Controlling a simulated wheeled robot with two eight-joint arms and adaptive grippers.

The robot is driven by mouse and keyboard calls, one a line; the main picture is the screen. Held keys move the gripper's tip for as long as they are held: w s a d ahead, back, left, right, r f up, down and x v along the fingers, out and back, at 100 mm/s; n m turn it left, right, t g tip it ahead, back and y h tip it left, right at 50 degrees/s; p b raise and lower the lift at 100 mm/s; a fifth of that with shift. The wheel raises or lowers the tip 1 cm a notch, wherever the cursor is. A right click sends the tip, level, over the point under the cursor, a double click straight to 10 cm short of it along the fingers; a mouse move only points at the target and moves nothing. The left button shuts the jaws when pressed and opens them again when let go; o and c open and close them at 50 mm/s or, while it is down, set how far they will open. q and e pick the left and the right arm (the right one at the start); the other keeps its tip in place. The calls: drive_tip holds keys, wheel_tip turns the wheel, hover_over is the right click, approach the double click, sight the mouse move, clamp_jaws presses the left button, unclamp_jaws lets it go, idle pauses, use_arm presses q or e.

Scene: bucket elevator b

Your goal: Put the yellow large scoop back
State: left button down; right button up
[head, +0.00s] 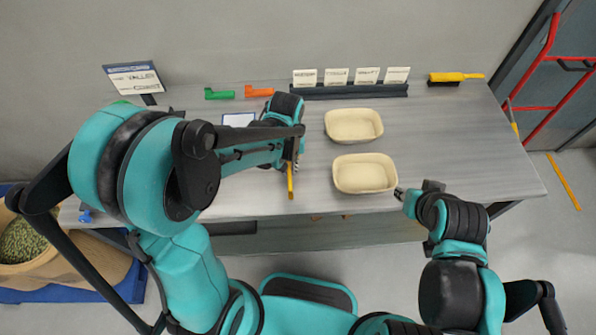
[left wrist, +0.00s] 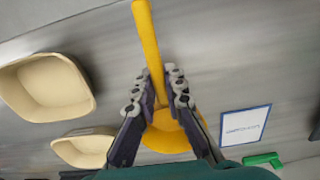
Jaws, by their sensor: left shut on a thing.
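The yellow large scoop (head: 290,183) is held by my left gripper (head: 293,162) over the table, left of the two cream bowls. In the left wrist view the scoop's handle (left wrist: 148,45) runs up between the fingers of my left gripper (left wrist: 160,88), which are shut on it. The scoop's rounded head (left wrist: 165,138) shows below the fingertips, partly hidden by them. In the head view the arm hides most of the scoop. My right gripper (head: 402,194) is near the table's front edge, beside the nearer bowl. Its jaws are too small to read.
The table (head: 450,140) holds a far bowl (head: 354,125), a near bowl (head: 364,173), a green scoop (head: 219,94), an orange scoop (head: 259,91) and a blue-edged card (head: 239,119). The table's right side is clear.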

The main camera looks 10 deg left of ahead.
use_arm(q)
drive_tip(key=shift+w+f, duration=0.1)
drive_tip(key=shift+f, duration=0.35)
drive_tip(key=shift+f+b, duration=2.35)
drive_tip(key=shift+f, duration=0.4)
drive_tip(key=shift+f+b, duration=0.5)
drive_tip(key=shift+f, duration=0.05)
drive_tip(key=c, duration=1.5)
unclamp_jaws()
drive_tip(key=shift+r, duration=0.1)
